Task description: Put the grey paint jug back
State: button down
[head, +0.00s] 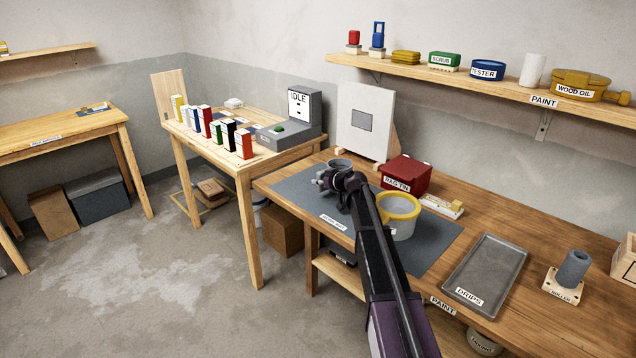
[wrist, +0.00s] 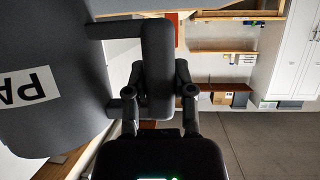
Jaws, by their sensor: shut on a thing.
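My gripper (head: 328,181) is over the far left part of the grey mat (head: 300,186) on the workbench. In the wrist view my gripper (wrist: 161,95) is shut on the handle of the grey paint jug (wrist: 60,45), one finger on each side. The jug's white label shows the letters "PA". In the head view only the top of the grey jug (head: 341,164) shows behind my gripper; the rest is hidden. I cannot tell whether the jug touches the mat. One "PAINT" label (head: 543,101) is on the wall shelf's edge, another (head: 443,307) on the bench's front edge.
A yellow-rimmed pail (head: 398,222) stands right of my arm, with a red rag tin (head: 405,174) behind it. A white panel (head: 366,120) stands behind the jug. A drips tray (head: 486,272) and roller stand (head: 565,283) are farther right. The wall shelf (head: 410,70) holds several items.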

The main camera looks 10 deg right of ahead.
jog(key=shift+f, duration=0.2)
jog(key=shift+c, duration=2.3)
grip_release()
jog(key=shift+r, duration=0.1)
jog(key=p+v, duration=0.4)
jog(key=v, duration=0.8)
jog(key=shift+d, duration=0.2)
jog(key=shift+a+f, duration=0.1)
jog(key=shift+f, duration=0.1)
